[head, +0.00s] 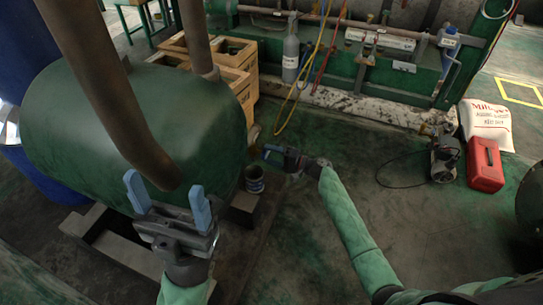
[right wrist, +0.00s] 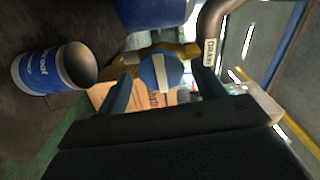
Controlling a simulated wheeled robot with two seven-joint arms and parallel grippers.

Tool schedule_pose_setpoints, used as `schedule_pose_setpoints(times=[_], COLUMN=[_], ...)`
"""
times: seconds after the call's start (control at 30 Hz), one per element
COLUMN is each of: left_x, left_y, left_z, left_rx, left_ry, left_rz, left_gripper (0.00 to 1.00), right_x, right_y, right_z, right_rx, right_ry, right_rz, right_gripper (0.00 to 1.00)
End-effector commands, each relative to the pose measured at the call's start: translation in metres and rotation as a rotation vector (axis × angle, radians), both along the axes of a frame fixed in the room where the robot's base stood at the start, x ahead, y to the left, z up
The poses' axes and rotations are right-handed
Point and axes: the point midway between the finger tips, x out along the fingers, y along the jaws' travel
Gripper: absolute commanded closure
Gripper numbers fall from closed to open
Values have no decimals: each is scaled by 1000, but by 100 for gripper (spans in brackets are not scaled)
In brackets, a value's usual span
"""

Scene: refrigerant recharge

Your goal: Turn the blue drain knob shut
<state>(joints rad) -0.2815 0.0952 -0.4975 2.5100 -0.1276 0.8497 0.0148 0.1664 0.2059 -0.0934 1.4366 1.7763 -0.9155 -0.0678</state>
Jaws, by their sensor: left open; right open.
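The blue drain knob (right wrist: 158,72) shows in the right wrist view, round with a pale bar across its face standing nearly upright in the picture. It sits on a brass-coloured valve body (right wrist: 190,50) beside a grey pipe with a small white tag (right wrist: 210,50). My right gripper (right wrist: 165,88) is open, one finger on each side of the knob in the picture; I cannot tell whether either touches it. In the head view my right gripper (head: 270,153) is right of the green tank, and I cannot make out the knob there. My left gripper (head: 168,198) is open and empty before the tank.
The green tank (head: 130,120) fills the left. An open can (head: 254,179) with a blue label stands below my right gripper; it also shows in the right wrist view (right wrist: 52,70). Wooden crates (head: 240,60) stand behind. A red case (head: 486,165) is far right. Middle floor is clear.

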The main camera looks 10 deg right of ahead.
Motion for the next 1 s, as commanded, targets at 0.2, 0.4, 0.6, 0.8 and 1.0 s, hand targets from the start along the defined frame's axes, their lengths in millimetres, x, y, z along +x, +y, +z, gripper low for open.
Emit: schedule_pose_setpoints(times=[0.2,0.4,0.6,0.8,1.0], left_x=[0,0,0,0,0], left_y=[0,0,0,0,0], left_z=[-3,-5,-7,-8,-8], left_rx=[0,0,0,0,0], left_ry=[0,0,0,0,0], left_rz=[0,0,0,0,0], left_gripper=[31,31,31,31,31], right_x=[-10,-21,-32,-37,-37], right_y=[-16,-31,-48,-56,-56], right_z=[-1,-1,0,0,1], right_rx=[-2,-1,-1,-1,0], right_ry=[1,0,0,-1,-1], right_rz=[-1,0,-2,0,-1], right_gripper=[31,31,31,31,31])
